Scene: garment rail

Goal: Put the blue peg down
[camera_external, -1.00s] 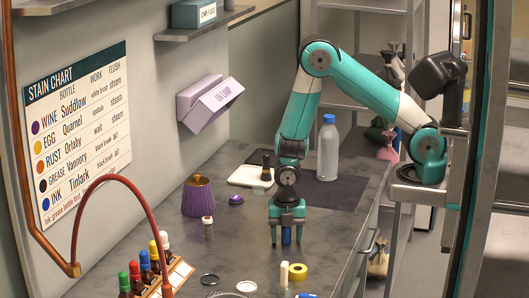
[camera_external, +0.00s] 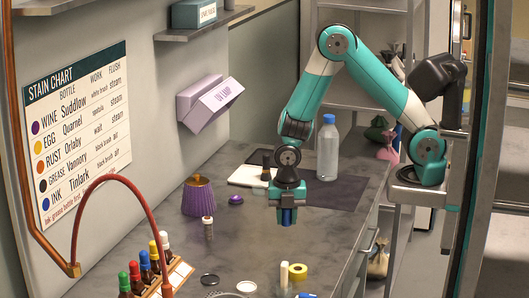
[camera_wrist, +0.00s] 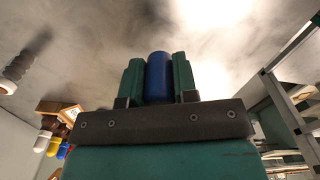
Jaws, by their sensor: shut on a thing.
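The blue peg (camera_external: 287,216) is a short blue cylinder held between the fingers of my gripper (camera_external: 287,212). In the wrist view the peg (camera_wrist: 158,77) stands between the two green fingers of the gripper (camera_wrist: 158,80), which touch it on both sides. The gripper points down over the grey worktop (camera_external: 250,245), and the peg appears a little above it. The exact height cannot be told.
A clear bottle with a blue cap (camera_external: 328,148) stands on the dark mat behind the gripper. A purple pot (camera_external: 198,197) and a small pale-topped item (camera_external: 208,228) are to the left. Capped bottles (camera_external: 145,266) stand front left.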

